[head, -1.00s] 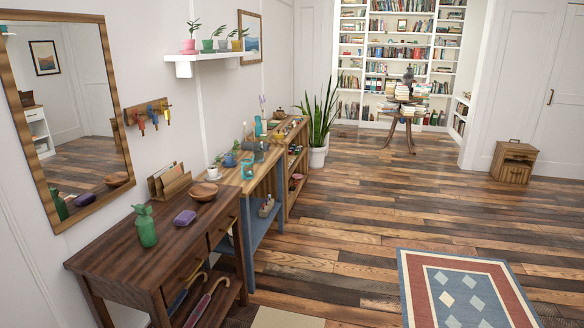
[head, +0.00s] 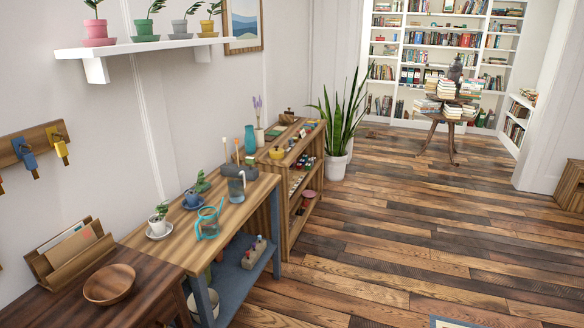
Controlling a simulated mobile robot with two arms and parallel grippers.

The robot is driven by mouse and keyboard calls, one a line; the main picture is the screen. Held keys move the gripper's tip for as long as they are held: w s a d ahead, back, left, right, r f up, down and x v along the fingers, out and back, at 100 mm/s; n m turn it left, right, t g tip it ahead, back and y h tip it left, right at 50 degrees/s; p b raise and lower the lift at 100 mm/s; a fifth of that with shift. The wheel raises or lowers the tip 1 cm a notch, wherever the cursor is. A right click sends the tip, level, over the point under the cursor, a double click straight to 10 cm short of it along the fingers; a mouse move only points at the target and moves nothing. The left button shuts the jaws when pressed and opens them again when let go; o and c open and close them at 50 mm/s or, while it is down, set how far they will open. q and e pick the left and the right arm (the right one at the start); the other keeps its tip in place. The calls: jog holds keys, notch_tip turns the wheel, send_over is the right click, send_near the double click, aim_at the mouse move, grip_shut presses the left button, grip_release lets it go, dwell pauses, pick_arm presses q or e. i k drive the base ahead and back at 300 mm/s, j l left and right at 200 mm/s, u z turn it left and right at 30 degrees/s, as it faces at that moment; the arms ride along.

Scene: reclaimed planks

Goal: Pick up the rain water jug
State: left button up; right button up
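A small see-through jug or can with a teal rim and handle (head: 208,229) stands upright near the front edge of the wooden-topped potting bench (head: 160,246). Just behind it on the same bench is a grey jug-like vessel (head: 236,189), next to a darker grey piece. I cannot read any label, so which vessel is the rain water jug cannot be told for sure. Neither of my grippers is in view.
Small potted plants (head: 158,226) stand on the bench. A dark table with a wooden bowl (head: 109,285) is at the near left. A low shelf (head: 299,185) and a tall potted plant (head: 338,120) stand beyond. The plank floor (head: 400,240) to the right is clear.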

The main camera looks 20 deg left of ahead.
aim_at(236, 184)
jog(key=i+l+u, duration=0.15)
jog(key=i+u, duration=0.3)
jog(key=i, duration=0.2)
jog(key=i+l+u, duration=0.45)
jog(key=i, duration=0.15)
jog(key=i+l+u, duration=0.5)
